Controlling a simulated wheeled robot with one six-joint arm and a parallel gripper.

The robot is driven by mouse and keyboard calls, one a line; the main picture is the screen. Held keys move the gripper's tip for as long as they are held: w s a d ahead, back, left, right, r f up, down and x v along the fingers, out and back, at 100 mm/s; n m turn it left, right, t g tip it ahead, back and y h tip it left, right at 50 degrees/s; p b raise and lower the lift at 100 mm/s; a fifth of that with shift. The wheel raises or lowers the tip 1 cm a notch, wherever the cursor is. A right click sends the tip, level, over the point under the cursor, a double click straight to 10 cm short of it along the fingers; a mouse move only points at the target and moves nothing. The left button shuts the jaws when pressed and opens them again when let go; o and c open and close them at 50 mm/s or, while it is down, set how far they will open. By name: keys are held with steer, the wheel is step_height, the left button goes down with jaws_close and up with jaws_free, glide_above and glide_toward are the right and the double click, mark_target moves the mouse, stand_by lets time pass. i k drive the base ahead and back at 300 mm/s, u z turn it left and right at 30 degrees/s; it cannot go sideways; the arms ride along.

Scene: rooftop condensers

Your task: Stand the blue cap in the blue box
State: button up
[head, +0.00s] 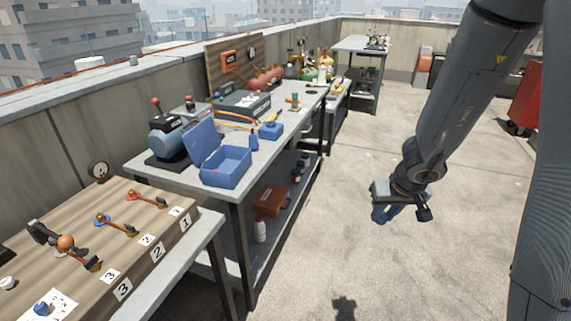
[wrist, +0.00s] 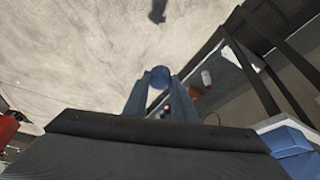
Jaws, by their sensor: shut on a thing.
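My gripper (head: 385,214) hangs over the open floor, right of the benches and well apart from the blue box. In the wrist view its fingers (wrist: 158,92) are shut on the blue cap (wrist: 159,74), a short round piece at the fingertips. In the head view the cap is hard to tell from the bluish fingers. The blue box (head: 226,178) stands on the grey middle bench, its lid (head: 202,142) raised at the left. Blue surfaces of the box (wrist: 290,142) also show at the wrist view's lower right corner.
A motor (head: 170,143) stands behind the box, with a smaller blue container (head: 270,131) to its right. The wooden-topped bench (head: 140,225) in front carries several valves and number labels. A red toolbox (head: 270,199) sits on the lower shelf. The floor (head: 350,170) between is clear.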

mark_target(233, 167)
steer(key=z, duration=1.5)
steer(key=k, duration=0.8)
steer(key=u, duration=1.9)
steer(key=i, duration=1.5)
steer(key=u, duration=0.05)
